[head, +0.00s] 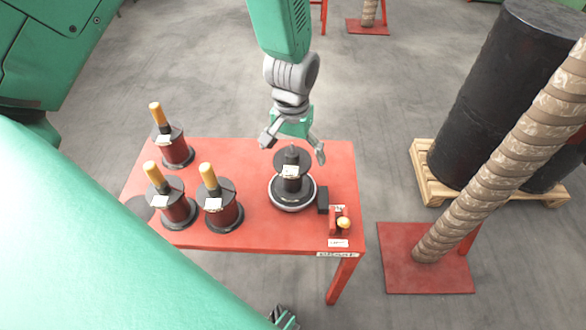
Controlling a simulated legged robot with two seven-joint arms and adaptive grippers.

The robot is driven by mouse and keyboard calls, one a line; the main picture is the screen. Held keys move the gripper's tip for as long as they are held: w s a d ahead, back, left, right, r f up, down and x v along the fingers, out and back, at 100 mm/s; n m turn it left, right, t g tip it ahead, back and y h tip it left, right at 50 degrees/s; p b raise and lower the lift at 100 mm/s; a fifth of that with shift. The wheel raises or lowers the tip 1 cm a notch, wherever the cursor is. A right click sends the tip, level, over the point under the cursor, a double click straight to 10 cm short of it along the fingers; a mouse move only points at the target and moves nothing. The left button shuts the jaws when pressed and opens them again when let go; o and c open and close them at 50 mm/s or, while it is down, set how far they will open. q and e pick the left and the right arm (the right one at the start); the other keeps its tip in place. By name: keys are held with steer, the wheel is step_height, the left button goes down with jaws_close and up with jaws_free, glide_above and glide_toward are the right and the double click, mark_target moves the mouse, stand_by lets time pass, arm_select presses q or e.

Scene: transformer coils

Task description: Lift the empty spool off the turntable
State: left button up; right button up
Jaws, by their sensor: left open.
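The empty spool (292,186), dark with black flanges and a white label, stands upright on the round turntable (293,208) with a pale rim, on the red table. My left gripper (293,148) comes down from above and is open. Its two fingers are spread on either side of the space at the spool's top post. I cannot tell whether they touch the spool. A small piece of what looks like my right gripper (284,318) shows at the bottom edge, mostly cut off; its jaws cannot be read.
Several dark red wound spools with yellow handles (221,208) stand on the left of the red table (265,235). A small red box with a yellow button (341,221) is right of the turntable. A wrapped column (500,155) and black drum (490,95) stand at right.

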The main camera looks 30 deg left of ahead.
arm_select(q)
step_height(320, 180, down, 4)
steer(key=shift+r+b, duration=0.15)
steer(key=shift+b, duration=0.2)
steer(key=shift+r, duration=0.1)
steer(key=c, duration=1.2)
steer(key=shift+r, duration=0.1)
